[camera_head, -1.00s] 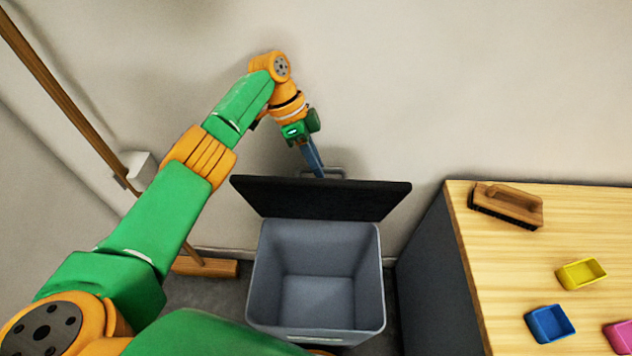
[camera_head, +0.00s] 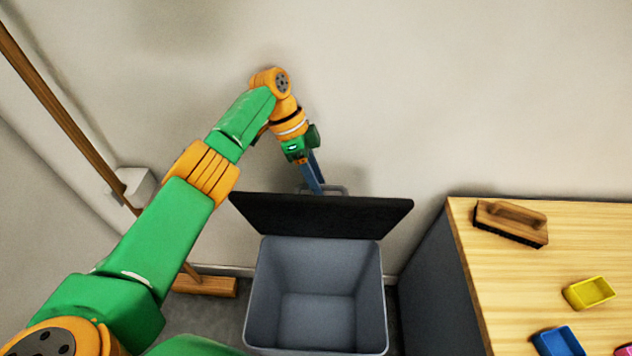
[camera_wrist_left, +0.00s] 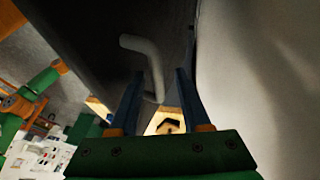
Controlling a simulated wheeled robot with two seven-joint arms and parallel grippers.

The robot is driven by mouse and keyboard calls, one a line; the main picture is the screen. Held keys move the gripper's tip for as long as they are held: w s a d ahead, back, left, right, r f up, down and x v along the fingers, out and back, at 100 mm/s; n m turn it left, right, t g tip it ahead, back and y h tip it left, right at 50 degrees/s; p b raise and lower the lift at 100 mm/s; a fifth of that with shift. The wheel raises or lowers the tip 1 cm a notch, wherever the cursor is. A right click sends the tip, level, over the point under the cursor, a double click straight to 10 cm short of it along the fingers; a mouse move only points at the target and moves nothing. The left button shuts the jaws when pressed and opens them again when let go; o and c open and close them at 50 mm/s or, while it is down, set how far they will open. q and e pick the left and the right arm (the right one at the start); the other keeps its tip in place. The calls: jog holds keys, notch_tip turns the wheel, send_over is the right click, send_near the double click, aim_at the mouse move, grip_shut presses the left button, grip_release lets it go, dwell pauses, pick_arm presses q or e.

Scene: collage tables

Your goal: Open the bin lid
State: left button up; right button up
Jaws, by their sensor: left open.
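The grey bin (camera_head: 316,300) stands on the floor by the wall, its inside showing empty. Its black lid (camera_head: 320,216) is raised and tilted up along the back edge. A grey handle (camera_head: 335,189) shows at the lid's top edge. My left gripper (camera_head: 318,190) is behind the lid's upper edge, at the handle. In the left wrist view, the handle (camera_wrist_left: 143,50) reaches down between the fingers of the open left gripper (camera_wrist_left: 158,85), with the dark lid (camera_wrist_left: 90,35) beside it. I cannot tell whether the fingers touch it. The right gripper is not in view.
A wooden table (camera_head: 515,300) stands on the right, with a brush (camera_head: 511,222), a yellow tray (camera_head: 589,292) and a blue tray (camera_head: 559,342). A broom (camera_head: 75,120) leans at the left. The wall is close behind the lid.

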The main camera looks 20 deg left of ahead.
pick_arm(q)
jog(key=s+d+r+p, duration=0.2)
jog(key=s+d+r, duration=0.2)
jog(key=s+r, duration=0.8)
jog(key=shift+s+r, duration=0.3)
jog(key=shift+s, duration=0.35)
